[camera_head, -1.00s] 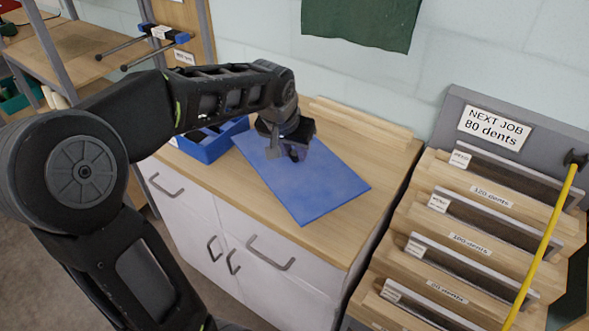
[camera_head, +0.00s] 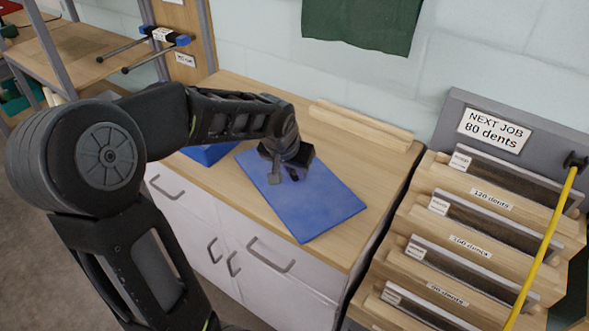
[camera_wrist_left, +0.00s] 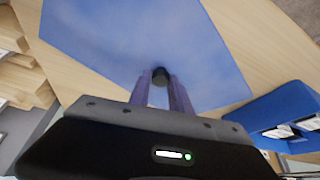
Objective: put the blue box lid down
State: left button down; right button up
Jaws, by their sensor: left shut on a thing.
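The blue box lid (camera_head: 315,200) is a flat blue panel over the wooden cabinet top; it fills much of the left wrist view (camera_wrist_left: 100,40). My left gripper (camera_head: 285,172) is above the lid, shut on its small black knob (camera_wrist_left: 160,76), with a finger on each side. The lid looks level and very close to the cabinet top; I cannot tell if it touches. The blue box (camera_head: 208,154) is left of the lid, mostly hidden behind my left arm; it also shows at right in the left wrist view (camera_wrist_left: 265,112). My right gripper is not in view.
The wooden cabinet top (camera_head: 335,152) has free room behind and right of the lid. A wooden strip (camera_head: 360,125) lies along its back by the wall. A stepped rack (camera_head: 470,225) with several labelled reeds and a yellow rod (camera_head: 543,245) stands at right.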

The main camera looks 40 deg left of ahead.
pick_arm(q)
jog(key=shift+f, duration=0.15)
jog(key=c, duration=1.2)
grip_release()
jog(key=shift+r, duration=0.2)
jog(key=shift+r, duration=0.15)
jog(key=b+v, duration=0.1)
jog(key=v, duration=1)
jog(key=shift+s+d+r, duration=0.1)
jog(key=shift+s+r, duration=0.15)
jog(key=shift+r, duration=0.05)
